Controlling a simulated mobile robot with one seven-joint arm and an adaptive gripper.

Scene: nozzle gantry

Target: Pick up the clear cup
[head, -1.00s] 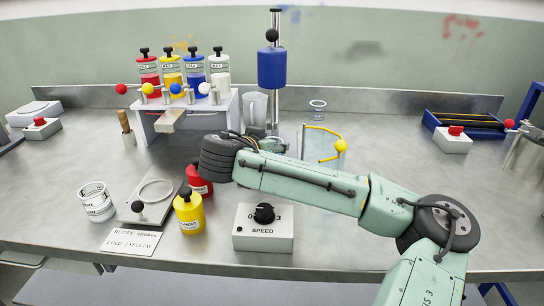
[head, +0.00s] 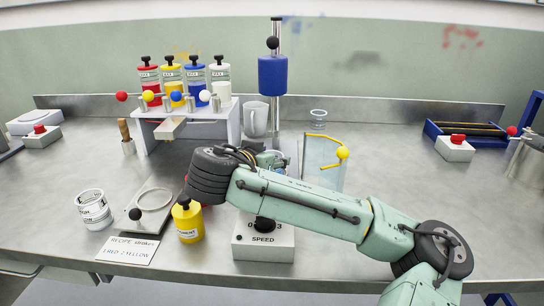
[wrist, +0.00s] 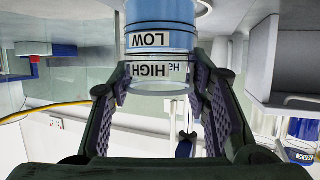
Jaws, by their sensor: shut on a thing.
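In the wrist view, the clear cup (wrist: 160,58) stands between the two fingers of my gripper (wrist: 163,88), which is shut on its sides. The cup carries white LOW and HIGH labels, and the part beyond the labels looks blue. The wrist picture appears upside down. In the head view, what seems to be the cup's rim (head: 273,154) shows just past my gripper (head: 262,158), below the blue cylinder on its post. My wrist and forearm hide most of the cup there. I cannot tell whether its base touches the table.
A speed box (head: 263,247) and a yellow bottle (head: 188,221) stand in front of my arm. A clear panel with a yellow edge (head: 322,164) stands right of my gripper.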

